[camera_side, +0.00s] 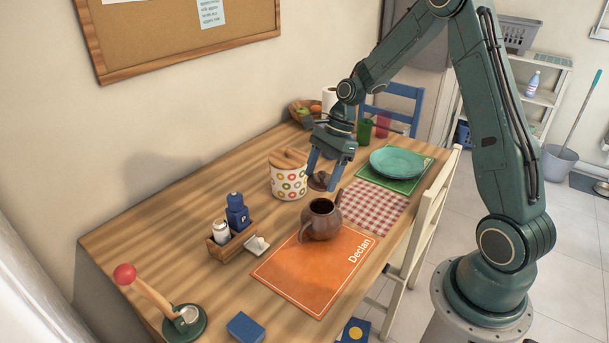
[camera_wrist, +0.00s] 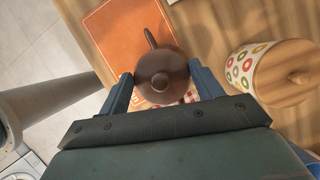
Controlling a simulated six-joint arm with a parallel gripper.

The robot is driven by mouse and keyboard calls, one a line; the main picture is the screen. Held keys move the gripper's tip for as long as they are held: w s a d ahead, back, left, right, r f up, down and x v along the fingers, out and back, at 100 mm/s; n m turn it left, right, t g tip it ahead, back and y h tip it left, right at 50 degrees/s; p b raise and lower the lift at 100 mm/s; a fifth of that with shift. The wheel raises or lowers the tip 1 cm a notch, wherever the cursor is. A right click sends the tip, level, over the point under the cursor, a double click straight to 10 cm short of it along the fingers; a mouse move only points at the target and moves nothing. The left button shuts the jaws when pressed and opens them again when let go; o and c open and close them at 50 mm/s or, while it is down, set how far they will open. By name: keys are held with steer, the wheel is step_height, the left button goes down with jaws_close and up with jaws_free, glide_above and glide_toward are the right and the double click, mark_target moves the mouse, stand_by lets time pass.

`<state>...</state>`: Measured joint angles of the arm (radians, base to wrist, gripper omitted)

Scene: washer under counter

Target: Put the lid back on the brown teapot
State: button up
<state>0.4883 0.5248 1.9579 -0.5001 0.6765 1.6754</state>
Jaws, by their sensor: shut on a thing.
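The brown teapot (camera_side: 321,222) stands upright on the orange placemat (camera_side: 312,270), its dark top opening uncovered. My gripper (camera_side: 325,173) is shut on the round brown lid (camera_side: 318,181), which hangs above and slightly behind the teapot, apart from it. In the wrist view the lid (camera_wrist: 161,68) sits between the two blue fingers of my gripper (camera_wrist: 161,75), knob toward the camera. Part of the teapot (camera_wrist: 158,25) shows beyond the lid; the lid hides the rest, including its opening.
A dotted canister (camera_side: 289,178) with a wooden lid stands close to the left of my gripper. A teal plate (camera_side: 397,162) lies on a green mat at the right. A wooden caddy (camera_side: 230,240) with bottles stands left of the teapot. A chair (camera_side: 428,220) stands at the table's right edge.

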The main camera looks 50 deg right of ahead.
steer(key=shift+d, duration=0.25)
steer(key=shift+f, duration=0.2)
step_height(320, 180, down, 6)
stand_by(0.8)
steer(key=shift+f, duration=0.25)
stand_by(2.1)
steer(key=o, duration=1.3)
steer(key=shift+c, duration=0.2)
steer(key=shift+r, duration=0.1)
steer(key=shift+r, duration=3.45)
